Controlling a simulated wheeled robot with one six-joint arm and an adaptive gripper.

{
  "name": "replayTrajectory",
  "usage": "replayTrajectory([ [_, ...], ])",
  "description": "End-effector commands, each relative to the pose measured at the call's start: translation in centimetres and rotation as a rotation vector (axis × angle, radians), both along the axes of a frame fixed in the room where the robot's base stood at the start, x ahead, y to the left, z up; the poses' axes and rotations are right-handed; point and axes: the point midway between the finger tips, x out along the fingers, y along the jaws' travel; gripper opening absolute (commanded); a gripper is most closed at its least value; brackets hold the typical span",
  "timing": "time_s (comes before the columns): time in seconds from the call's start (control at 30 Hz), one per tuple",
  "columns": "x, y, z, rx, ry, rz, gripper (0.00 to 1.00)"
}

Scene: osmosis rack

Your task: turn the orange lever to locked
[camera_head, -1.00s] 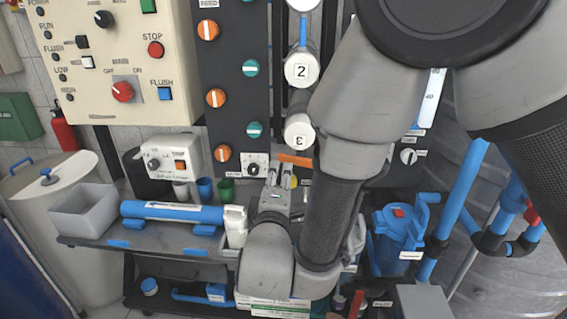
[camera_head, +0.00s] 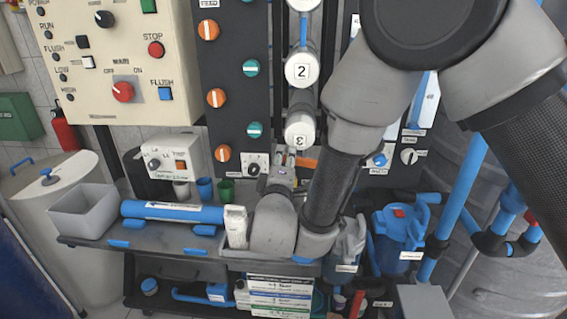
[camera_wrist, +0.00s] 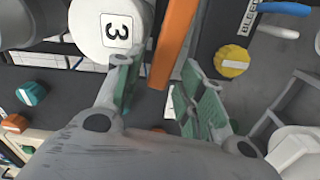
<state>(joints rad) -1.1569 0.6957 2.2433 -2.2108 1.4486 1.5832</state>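The orange lever (camera_head: 308,163) is on the dark panel below the white cylinder marked 3; in the head view, my gripper and arm hide part of it. In the wrist view the lever (camera_wrist: 174,42) is a long bar running from the top edge down toward the space between my fingertips. My gripper (camera_head: 284,162) is just left of and slightly below the lever. In the wrist view my gripper (camera_wrist: 160,88) is open, with one green-padded finger on each side of the lever's lower end. I cannot tell whether either finger touches it.
The white cylinder (camera_wrist: 108,28) marked 3 is close to the left finger. A yellow knob (camera_wrist: 232,62) and a blue-handled valve (camera_wrist: 285,8) are to the right. A black-and-white dial (camera_head: 254,166) is left of my gripper. A shelf (camera_head: 165,262) with a blue cylinder stands below.

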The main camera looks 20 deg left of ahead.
Motion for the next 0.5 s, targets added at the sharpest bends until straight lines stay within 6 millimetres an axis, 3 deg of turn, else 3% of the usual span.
replayTrajectory([
  [0.03,-0.01,0.01,0.01,0.000,0.000,0.000,0.25],
  [0.17,-0.02,0.00,0.00,0.000,0.000,0.000,0.01],
  [0.5,-0.04,0.01,-0.13,-0.029,-0.007,0.000,0.00],
])
